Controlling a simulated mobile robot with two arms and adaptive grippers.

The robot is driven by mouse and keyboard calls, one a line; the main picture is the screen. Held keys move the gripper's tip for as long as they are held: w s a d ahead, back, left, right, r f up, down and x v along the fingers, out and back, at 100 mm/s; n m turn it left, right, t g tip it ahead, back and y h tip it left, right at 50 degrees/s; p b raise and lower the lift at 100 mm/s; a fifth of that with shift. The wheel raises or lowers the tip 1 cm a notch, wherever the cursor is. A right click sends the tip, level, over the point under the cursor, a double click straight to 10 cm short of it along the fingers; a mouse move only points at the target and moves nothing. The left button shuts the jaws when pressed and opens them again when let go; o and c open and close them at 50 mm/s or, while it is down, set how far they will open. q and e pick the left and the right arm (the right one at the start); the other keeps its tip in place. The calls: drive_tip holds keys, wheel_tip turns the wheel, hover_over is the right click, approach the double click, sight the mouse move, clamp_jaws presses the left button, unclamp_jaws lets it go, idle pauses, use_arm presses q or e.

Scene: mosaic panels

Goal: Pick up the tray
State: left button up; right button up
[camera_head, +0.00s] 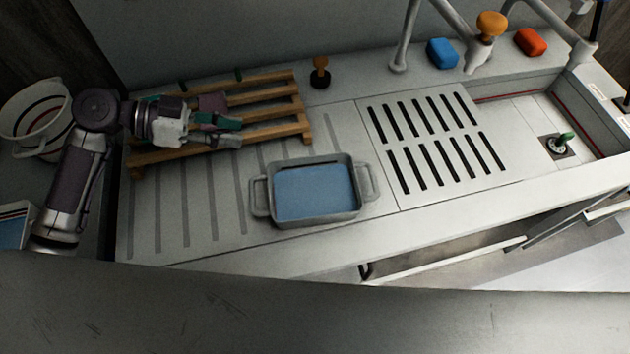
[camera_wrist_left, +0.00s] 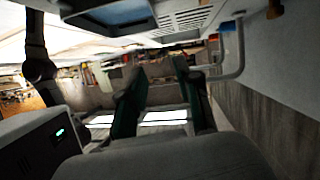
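The tray (camera_head: 316,217) is a grey rectangular dish with a blue inner floor and a handle at each short end. It sits flat on the ribbed drainboard, near the middle of the head view. It also shows at the top of the left wrist view (camera_wrist_left: 118,28). My left gripper (camera_head: 236,132) is above the wooden rack, up and to the left of the tray and apart from it. In the left wrist view its two green-padded fingers (camera_wrist_left: 163,108) stand apart with nothing between them. My right gripper is not in view.
A wooden slatted rack (camera_head: 274,111) lies behind the tray. A slotted drain cover (camera_head: 433,141) is to its right, with a faucet (camera_head: 481,50), a blue sponge (camera_head: 442,53) and an orange sponge (camera_head: 530,41) beyond. A white pot (camera_head: 38,118) stands far left. Drainboard left of the tray is clear.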

use_arm(q)
wheel_tip(320, 180, down, 6)
drive_tip(key=b, duration=0.5)
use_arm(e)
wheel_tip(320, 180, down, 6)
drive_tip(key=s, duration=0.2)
use_arm(q)
drive_tip(key=p, duration=0.2)
approach(302, 158)
drive_tip(key=x, duration=0.4)
drive_tip(key=shift+w+d+f, duration=0.2)
drive_tip(key=shift+w+f, duration=0.1)
drive_tip(key=shift+f, duration=0.05)
drive_tip(key=p+x, duration=0.1)
drive_tip(key=x, duration=0.2)
drive_tip(key=p+x, duration=0.1)
drive_tip(key=shift+s+d+p, duration=0.2)
drive_tip(key=shift+d+p, duration=0.1)
drive_tip(key=shift+d, duration=0.15)
drive_tip(key=shift+d+f, duration=0.25)
drive_tip(key=shift+a, duration=0.1)
clamp_jaws()
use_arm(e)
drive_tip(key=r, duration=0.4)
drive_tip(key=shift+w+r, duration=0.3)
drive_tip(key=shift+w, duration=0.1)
use_arm(q)
drive_tip(key=shift+w+r, duration=0.1)
